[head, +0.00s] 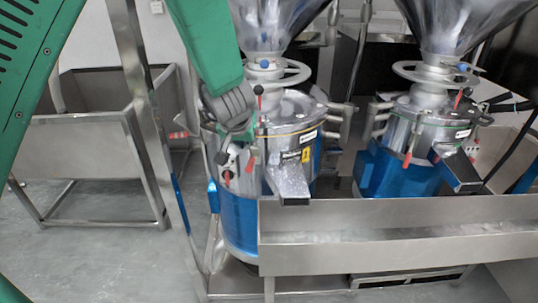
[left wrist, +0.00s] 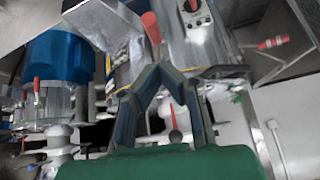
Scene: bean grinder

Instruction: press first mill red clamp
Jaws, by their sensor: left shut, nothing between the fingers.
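The first mill (head: 240,222) is the left of two mills, a steel body with a blue lower housing. A red clamp handle (head: 250,163) hangs on its front left; another red handle (head: 227,177) is beside it near a small control box. My left gripper (head: 236,118) comes down from above, at the mill's upper left side, shut and empty. In the left wrist view, its fingers (left wrist: 160,72) meet near the middle, and a red handle (left wrist: 151,27) stands just past the tips. I cannot tell whether they touch. My right gripper is out of view.
A second mill (head: 400,170) with red handles stands to the right. A steel trough (head: 400,215) runs along the front of both mills. Clear hoppers (head: 275,25) and handwheels sit above. A steel bin (head: 75,145) stands at the left, with bare floor in front.

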